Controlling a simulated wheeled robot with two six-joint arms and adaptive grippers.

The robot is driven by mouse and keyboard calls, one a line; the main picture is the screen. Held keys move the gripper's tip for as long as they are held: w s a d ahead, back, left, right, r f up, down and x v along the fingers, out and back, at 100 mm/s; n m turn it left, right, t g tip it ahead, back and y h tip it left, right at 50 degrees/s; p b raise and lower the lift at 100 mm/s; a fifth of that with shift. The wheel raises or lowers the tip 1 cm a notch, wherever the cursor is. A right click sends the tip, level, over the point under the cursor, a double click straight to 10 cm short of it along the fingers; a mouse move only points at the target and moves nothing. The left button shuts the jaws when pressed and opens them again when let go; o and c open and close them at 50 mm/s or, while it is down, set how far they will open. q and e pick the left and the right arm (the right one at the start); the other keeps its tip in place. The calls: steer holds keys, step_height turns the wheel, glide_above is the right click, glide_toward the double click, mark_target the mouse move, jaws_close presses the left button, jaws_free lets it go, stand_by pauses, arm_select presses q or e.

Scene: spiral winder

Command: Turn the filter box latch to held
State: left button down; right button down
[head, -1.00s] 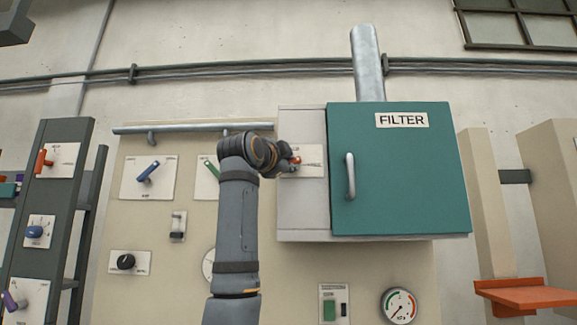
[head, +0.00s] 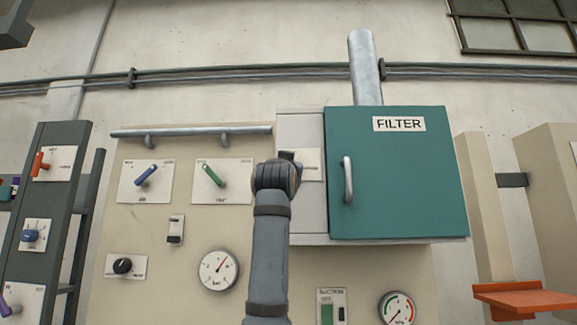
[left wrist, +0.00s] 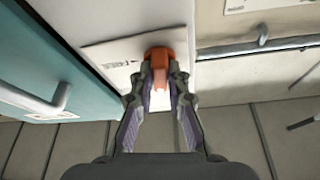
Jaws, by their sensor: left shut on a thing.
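The filter box (head: 397,190) has a teal door with a FILTER label and a grey side strip. A white latch plate (head: 309,164) sits on that strip, partly hidden behind my left arm in the head view. In the left wrist view the orange-red latch handle (left wrist: 160,62) stands out from its plate (left wrist: 115,52). My left gripper (left wrist: 162,72) is shut on the handle, with a fingertip on each side of it. In the head view my arm hides the handle and the fingertips, so the latch's angle cannot be read there. My right gripper is not in view.
The door handle (head: 348,180) stands out right of the latch. A beige panel to the left carries a blue lever (head: 146,175), a green lever (head: 212,175) and a gauge (head: 218,269). A horizontal rail (head: 190,132) runs along its top.

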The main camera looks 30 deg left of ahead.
arm_select(q)
steer(key=shift+s+d+r+n+g+y, duration=0.15)
steer(key=shift+n+y, duration=0.2)
steer(key=shift+n, duration=0.45)
steer(key=shift+w+a+r+n+g+y, duration=0.15)
steer(key=shift+n+y, duration=0.2)
steer(key=shift+n, duration=0.45)
steer(key=shift+s+d+f+p, duration=0.1)
steer(key=shift+p, duration=0.2)
steer(key=c, duration=1.5)
jaws_free()
steer(key=shift+o, duration=0.9)
steer(key=shift+w+f, duration=0.15)
steer(key=shift+w, duration=0.05)
steer(key=v, duration=1.2)
